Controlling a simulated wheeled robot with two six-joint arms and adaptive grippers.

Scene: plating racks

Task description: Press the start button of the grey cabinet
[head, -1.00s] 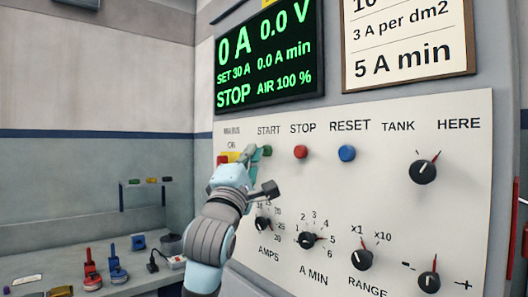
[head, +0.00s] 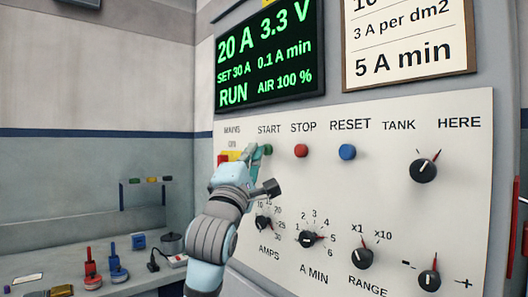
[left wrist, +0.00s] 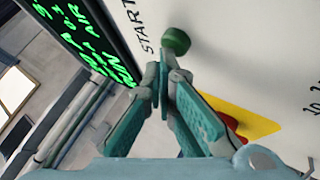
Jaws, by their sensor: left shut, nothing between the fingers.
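The grey cabinet's white panel (head: 400,220) fills the right of the head view. The green start button (head: 267,150) sits under the word START. It also shows in the left wrist view (left wrist: 176,40). My left gripper (head: 257,154) is shut and empty, with its fingertips right at the start button; in the left wrist view the tips end just below it, and I cannot tell if they touch. The display (head: 268,55) above reads 20 A, 3.3 V, 0.1 A min, SET 30 A and RUN. My right gripper is not in view.
A red stop button (head: 301,151) and a blue reset button (head: 347,152) sit right of the start button. The yellow and red mains switch (head: 226,157) is close left, partly behind my gripper. Several black knobs are below. A bench (head: 30,262) with small items stands at left.

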